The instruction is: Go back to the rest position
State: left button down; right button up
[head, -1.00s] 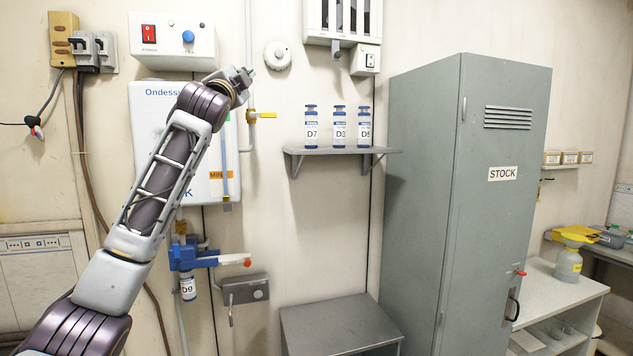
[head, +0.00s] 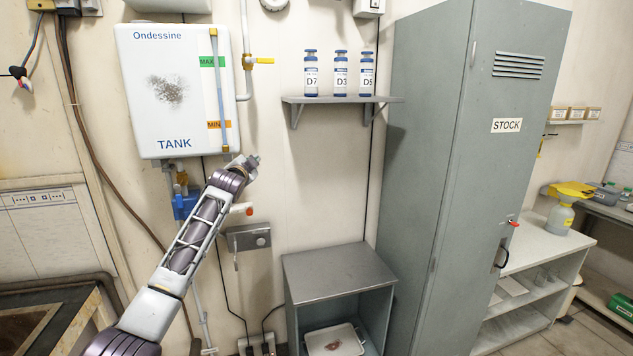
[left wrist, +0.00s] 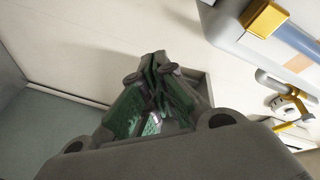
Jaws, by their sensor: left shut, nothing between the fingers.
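My left gripper (head: 247,165) is at the end of the raised left arm, below the lower right corner of the white tank (head: 155,120). In the left wrist view the green-padded fingers (left wrist: 158,90) are close together, shut and empty. The arm covers part of the blue valve (head: 186,205) under the tank. My right gripper is not in view.
Bottles D7 (head: 311,75), D3 (head: 340,75) and D5 (head: 367,75) stand on a wall shelf (head: 335,100). A grey STOCK cabinet (head: 470,180) is to the right. A low grey cabinet (head: 335,272) holds a white tray (head: 352,340).

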pick_arm(q)
jog(key=s+a+f+n+g, duration=0.15)
jog(key=s+f, duration=0.25)
jog(key=f, duration=1.4)
jog(key=s+a+f+n+g, duration=0.1)
jog(key=s+f+g, duration=0.25)
jog(key=f, duration=1.45)
jog(key=s+a+f+n+g, duration=0.15)
jog(key=s+f, duration=0.35)
jog(key=f, duration=1.3)
jog(key=s+f+n+g, duration=0.3)
jog(key=s+f+g, duration=0.3)
jog(key=s+f, duration=2.9)
jog(key=s+f+g, duration=0.1)
jog(key=s+f, duration=0.2)
jog(key=s, duration=0.9)
jog(key=s+f+n+g, duration=0.1)
jog(key=s+f+g, duration=0.1)
jog(key=s, duration=1)
jog(key=s+f+g, duration=0.1)
jog(key=s+f, duration=0.3)
jog(key=s, duration=0.8)
jog(key=shift+s+a+n+y+b, duration=0.3)
jog(key=shift+a+b, duration=0.05)
jog(key=shift+b, duration=0.1)
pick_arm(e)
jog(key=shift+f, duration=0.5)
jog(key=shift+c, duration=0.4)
